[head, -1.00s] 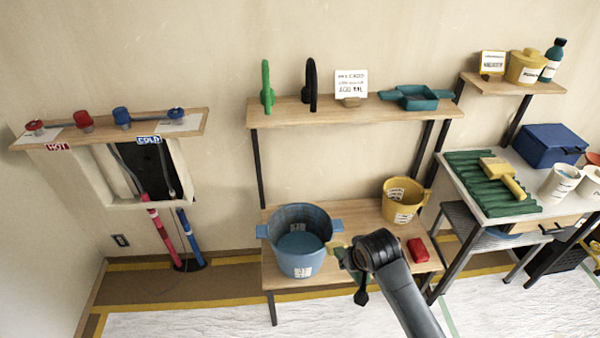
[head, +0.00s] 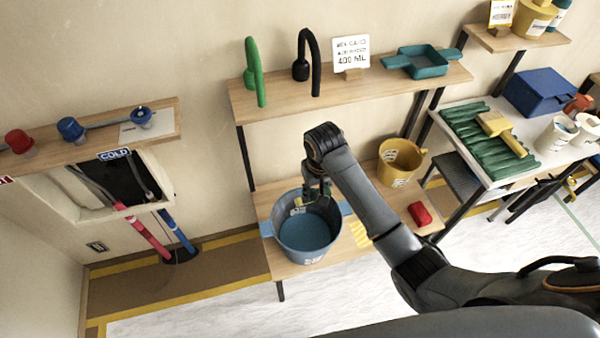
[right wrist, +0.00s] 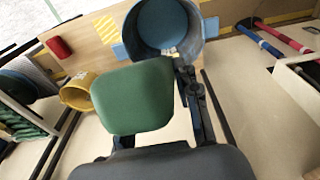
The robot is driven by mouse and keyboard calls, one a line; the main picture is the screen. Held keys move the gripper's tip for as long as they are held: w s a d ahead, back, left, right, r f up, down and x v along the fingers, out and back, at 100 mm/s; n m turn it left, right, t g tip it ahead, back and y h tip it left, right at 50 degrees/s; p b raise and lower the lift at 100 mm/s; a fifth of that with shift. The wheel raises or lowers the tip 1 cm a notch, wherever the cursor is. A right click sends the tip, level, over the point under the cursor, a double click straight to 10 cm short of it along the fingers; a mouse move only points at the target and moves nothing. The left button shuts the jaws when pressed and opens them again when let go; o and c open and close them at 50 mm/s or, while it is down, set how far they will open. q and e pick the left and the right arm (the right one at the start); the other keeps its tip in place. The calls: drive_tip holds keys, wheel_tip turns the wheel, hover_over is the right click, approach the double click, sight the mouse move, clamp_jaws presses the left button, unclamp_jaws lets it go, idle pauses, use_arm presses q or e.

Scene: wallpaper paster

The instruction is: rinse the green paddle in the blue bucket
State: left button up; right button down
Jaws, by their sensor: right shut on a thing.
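The blue bucket (head: 307,232) stands on the lower wooden shelf, with blue water-like fill inside. It also shows at the top of the right wrist view (right wrist: 165,28). My right gripper (head: 317,192) points down over the bucket's back rim, seen from the head. In the right wrist view the green paddle (right wrist: 133,97) shows large and close, beside the dark fingers of my right gripper (right wrist: 188,80), which is shut on it. The grip point on the paddle is hidden. In the head view the paddle cannot be made out clearly. My left gripper is not in view.
A yellow bucket (head: 400,163) and a red block (head: 420,213) sit right of the blue bucket. A yellow striped patch (head: 359,234) lies beside it. The upper shelf (head: 240,102) with green and black hooked items is above. Red and blue pipes (head: 150,240) run at the left.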

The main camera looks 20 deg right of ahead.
drive_tip(key=shift+s+d+f, duration=0.25)
drive_tip(key=shift+s+f, duration=0.2)
drive_tip(key=shift+s, duration=0.05)
drive_tip(key=shift+s+d+f, duration=0.25)
drive_tip(key=shift+s+f, duration=0.15)
drive_tip(key=shift+s, duration=0.1)
use_arm(q)
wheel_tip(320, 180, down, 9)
drive_tip(key=b, duration=0.9)
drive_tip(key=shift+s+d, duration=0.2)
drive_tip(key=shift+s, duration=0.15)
use_arm(e)
wheel_tip(320, 180, down, 20)
drive_tip(key=shift+w+a+r, duration=0.2)
drive_tip(key=shift+w+r, duration=0.05)
drive_tip(key=shift+w, duration=0.15)
drive_tip(key=shift+f, duration=1.5)
